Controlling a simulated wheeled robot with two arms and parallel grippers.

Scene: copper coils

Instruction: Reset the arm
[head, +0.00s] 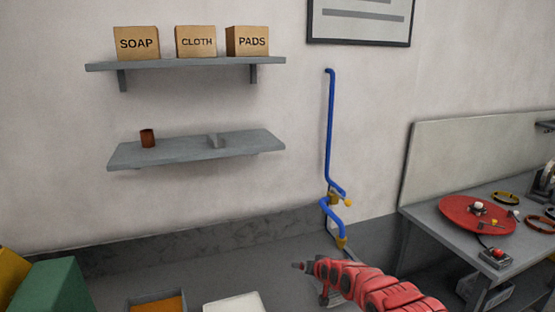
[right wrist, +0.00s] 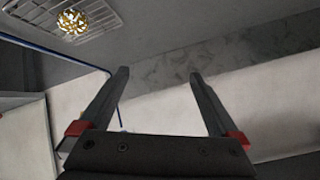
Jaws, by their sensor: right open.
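My right arm (head: 375,288) is red and comes in from the lower right in the head view. It reaches left over the grey counter. My right gripper (head: 302,266) is at its far end, small and dark there, near the foot of the blue pipe. In the right wrist view my right gripper (right wrist: 159,74) has its two dark fingers spread wide, with nothing between them. My left gripper is in neither view.
A shiny gold coil ball (right wrist: 72,20) sits on a slatted grey rack in the right wrist view. A blue pipe (head: 330,130) runs down the wall. A side table (head: 440,222) with a red disc stands right. Two wall shelves (head: 190,149) hang left.

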